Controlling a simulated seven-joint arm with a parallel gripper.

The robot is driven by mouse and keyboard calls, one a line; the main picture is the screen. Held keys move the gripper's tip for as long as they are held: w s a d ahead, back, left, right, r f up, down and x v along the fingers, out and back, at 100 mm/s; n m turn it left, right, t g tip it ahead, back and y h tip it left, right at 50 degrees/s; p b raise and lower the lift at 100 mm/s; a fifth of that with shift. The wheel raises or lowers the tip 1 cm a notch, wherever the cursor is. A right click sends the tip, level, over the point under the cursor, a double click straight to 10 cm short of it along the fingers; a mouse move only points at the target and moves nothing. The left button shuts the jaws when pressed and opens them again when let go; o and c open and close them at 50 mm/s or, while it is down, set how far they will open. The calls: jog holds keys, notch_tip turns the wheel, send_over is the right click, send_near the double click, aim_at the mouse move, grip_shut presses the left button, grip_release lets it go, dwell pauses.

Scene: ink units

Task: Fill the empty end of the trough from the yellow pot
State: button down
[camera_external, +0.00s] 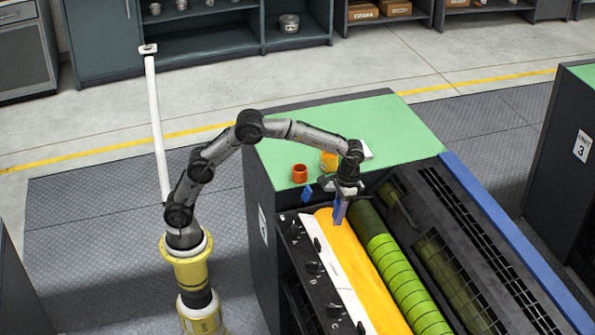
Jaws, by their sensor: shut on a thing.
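The yellow pot (328,161) stands on the green top, just left of my wrist and partly hidden by it. My gripper (344,196) points down over the far end of the trough. It is shut on a blue flat tool (339,212), whose lower end reaches down to the yellow-orange strip. I cannot tell whether the tool touches it. The trough (362,274) shows yellow-orange along its visible length, beside a green roller (395,268). Its near end runs out of the picture, and no empty part is clear.
An orange-red pot (300,173) stands left of the yellow one on the green top (385,119). A black panel with knobs (309,264) borders the trough. Dark grilles (480,245) lie right of the roller.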

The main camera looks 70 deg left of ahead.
jog(key=shift+w+r, duration=0.1)
jog(key=shift+r, duration=4.9)
